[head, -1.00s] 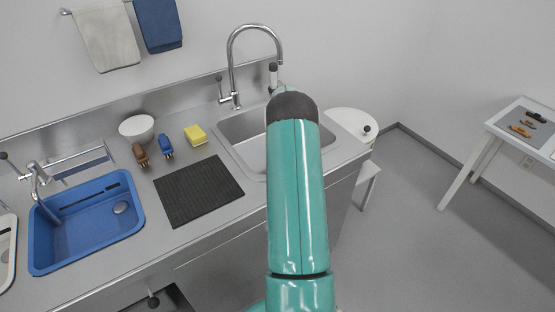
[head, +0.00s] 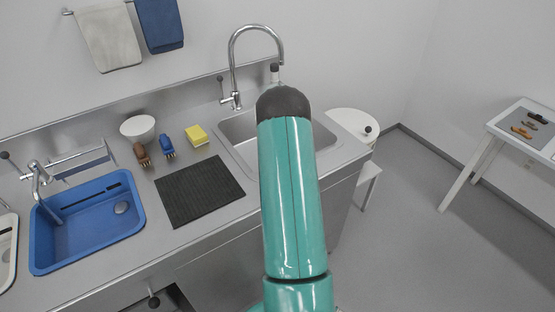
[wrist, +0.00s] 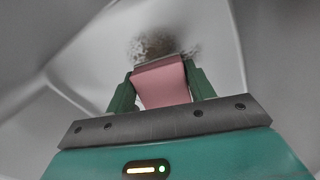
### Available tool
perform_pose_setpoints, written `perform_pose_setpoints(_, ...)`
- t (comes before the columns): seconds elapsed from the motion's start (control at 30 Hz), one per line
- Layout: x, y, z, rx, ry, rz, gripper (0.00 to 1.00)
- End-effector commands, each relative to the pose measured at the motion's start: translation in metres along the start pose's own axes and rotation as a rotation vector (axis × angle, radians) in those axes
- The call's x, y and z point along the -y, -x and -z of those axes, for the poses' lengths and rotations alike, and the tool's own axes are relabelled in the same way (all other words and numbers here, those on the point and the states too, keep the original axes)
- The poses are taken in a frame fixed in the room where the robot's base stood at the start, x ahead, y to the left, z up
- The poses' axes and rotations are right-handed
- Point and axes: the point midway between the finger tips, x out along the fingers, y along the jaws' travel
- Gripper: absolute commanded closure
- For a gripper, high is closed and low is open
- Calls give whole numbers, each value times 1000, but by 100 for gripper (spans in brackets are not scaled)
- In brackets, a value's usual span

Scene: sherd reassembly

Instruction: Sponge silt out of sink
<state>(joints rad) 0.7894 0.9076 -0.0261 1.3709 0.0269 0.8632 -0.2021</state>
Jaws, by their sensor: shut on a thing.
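My gripper (wrist: 160,88) is shut on a pink sponge (wrist: 162,82), seen in the wrist view between its green fingers. A dark brown patch of silt (wrist: 155,44) lies on the grey sink floor just beyond the sponge's far edge. I cannot tell whether the sponge touches the floor. In the head view the steel sink (head: 238,130) is partly covered by my teal arm, which hides my gripper, the sponge and the silt there.
A tall tap (head: 232,70) stands behind the steel sink. To its left are a yellow sponge (head: 197,135), blue brush (head: 167,146), brown brush (head: 141,154), white bowl (head: 138,129), black ribbed mat (head: 198,190) and blue basin (head: 85,225). A side table (head: 512,150) stands far right.

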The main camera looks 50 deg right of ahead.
Motion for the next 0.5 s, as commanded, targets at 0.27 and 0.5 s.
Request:
perform_pose_setpoints(0.27,23,2,-6,-2,2,0,83)
perform_pose_setpoints(0.5,32,2,-10,-1,1,0,83)
